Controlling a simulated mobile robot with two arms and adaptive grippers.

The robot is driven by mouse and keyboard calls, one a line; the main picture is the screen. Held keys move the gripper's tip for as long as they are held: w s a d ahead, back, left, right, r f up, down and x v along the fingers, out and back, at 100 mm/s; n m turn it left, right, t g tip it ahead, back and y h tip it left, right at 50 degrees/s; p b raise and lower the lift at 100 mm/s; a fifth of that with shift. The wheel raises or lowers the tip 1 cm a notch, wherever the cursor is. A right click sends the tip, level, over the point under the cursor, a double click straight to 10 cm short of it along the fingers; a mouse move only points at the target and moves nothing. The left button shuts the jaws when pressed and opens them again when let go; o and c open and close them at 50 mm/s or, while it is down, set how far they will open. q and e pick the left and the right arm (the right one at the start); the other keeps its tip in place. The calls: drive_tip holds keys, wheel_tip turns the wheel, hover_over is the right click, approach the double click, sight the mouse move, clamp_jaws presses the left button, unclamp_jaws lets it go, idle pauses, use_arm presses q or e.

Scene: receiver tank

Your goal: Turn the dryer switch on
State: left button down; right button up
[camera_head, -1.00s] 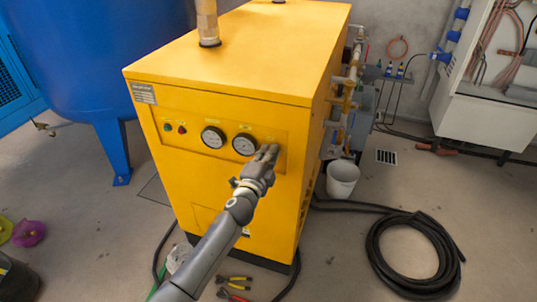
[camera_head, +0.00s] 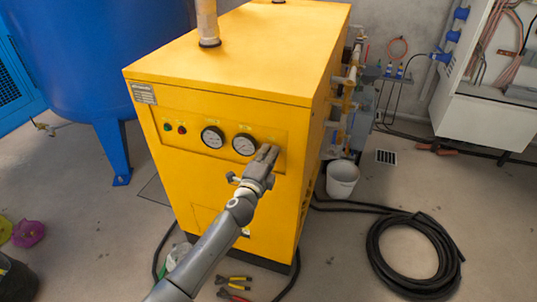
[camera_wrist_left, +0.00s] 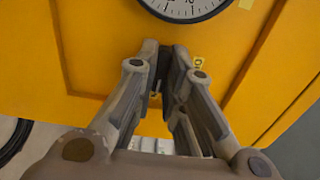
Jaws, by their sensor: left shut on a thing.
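The yellow dryer (camera_head: 230,75) stands in the middle of the head view, with its control panel facing me. My left gripper (camera_head: 267,153) reaches up to the right end of that panel, just right of the second gauge. In the left wrist view, my left gripper's fingertips (camera_wrist_left: 165,52) are close together at the panel, shut on a small dark part between them, the dryer switch (camera_wrist_left: 163,66). The fingers hide most of the switch, so I cannot read its position. A small yellow label (camera_wrist_left: 199,62) shows beside the right finger. My right gripper is not in view.
Two round gauges (camera_head: 213,137) and green and red lamps (camera_head: 182,130) sit left on the panel. A blue tank (camera_head: 95,60) stands behind left.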

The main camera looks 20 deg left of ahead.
use_arm(q)
drive_tip(key=c, duration=1.5)
unclamp_jaws()
drive_tip(key=shift+s, duration=0.1)
drive_tip(key=s, duration=1.1)
drive_tip(key=shift+s+a, duration=0.15)
drive_tip(key=shift+s, duration=0.25)
drive_tip(key=shift+f, duration=0.15)
